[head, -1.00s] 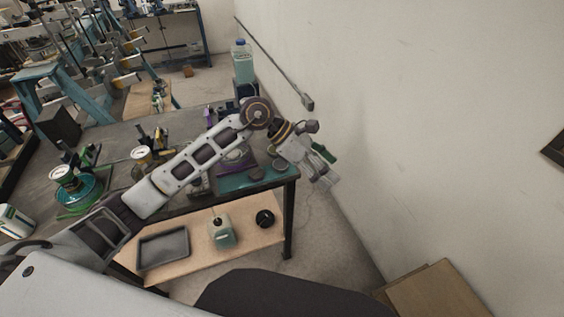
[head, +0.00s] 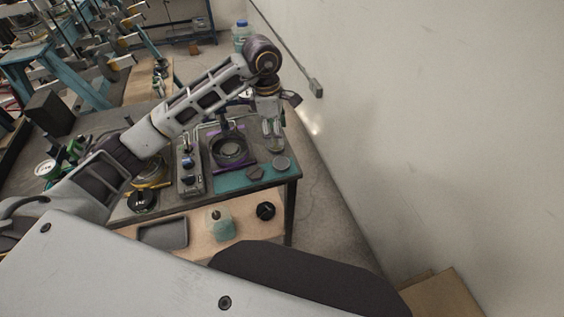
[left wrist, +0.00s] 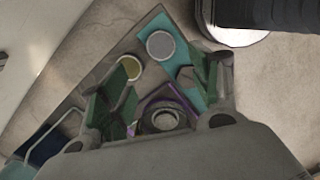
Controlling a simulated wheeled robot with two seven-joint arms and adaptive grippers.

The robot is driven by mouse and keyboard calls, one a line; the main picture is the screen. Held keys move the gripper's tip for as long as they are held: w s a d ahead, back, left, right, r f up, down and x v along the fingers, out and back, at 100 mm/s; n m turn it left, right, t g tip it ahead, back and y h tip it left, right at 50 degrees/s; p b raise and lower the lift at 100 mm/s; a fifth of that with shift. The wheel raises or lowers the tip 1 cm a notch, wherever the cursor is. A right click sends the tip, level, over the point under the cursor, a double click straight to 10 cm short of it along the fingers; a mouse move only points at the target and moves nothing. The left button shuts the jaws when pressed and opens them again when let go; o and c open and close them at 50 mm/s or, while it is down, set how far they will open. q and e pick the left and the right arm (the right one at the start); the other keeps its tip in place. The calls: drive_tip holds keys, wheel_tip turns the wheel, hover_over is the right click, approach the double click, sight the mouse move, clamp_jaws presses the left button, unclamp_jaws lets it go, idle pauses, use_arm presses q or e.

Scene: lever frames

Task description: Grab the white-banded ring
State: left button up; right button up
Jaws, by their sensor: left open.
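A dark round ring-shaped part (head: 232,149) sits on a purple-edged square plate on the workbench. It also shows in the left wrist view (left wrist: 163,121), with a pale centre; I cannot clearly make out a white band. My left gripper (head: 274,140) points down over the bench's right end, to the right of this part and apart from it. In the left wrist view its green-padded fingers (left wrist: 164,90) are spread wide with nothing held between them. My right gripper is not in view.
A grey disc (head: 281,163) and a dark hexagonal piece (head: 256,173) lie on the teal mat (head: 232,182). A grey box with knobs (head: 190,168) stands left of the plate. The wall (head: 430,130) is close on the right. A tray (head: 163,234) lies on the lower shelf.

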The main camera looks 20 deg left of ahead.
use_arm(q)
drive_tip(key=p, duration=0.1)
hover_over(281, 163)
drive_tip(key=f, duration=0.7)
drive_tip(key=shift+a, duration=0.3)
drive_tip(key=shift+d+f, duration=0.1)
drive_tip(key=shift+f, duration=0.7)
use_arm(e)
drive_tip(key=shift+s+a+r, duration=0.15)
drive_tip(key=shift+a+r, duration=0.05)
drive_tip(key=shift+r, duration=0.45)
use_arm(q)
drive_tip(key=shift+f, duration=0.1)
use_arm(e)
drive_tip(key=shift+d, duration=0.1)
use_arm(q)
drive_tip(key=shift+f+p, duration=0.75)
drive_tip(key=shift+f, duration=0.35)
drive_tip(key=shift+d+f+p, duration=0.15)
drive_tip(key=shift+f+p, duration=0.2)
drive_tip(key=shift+f, duration=1.05)
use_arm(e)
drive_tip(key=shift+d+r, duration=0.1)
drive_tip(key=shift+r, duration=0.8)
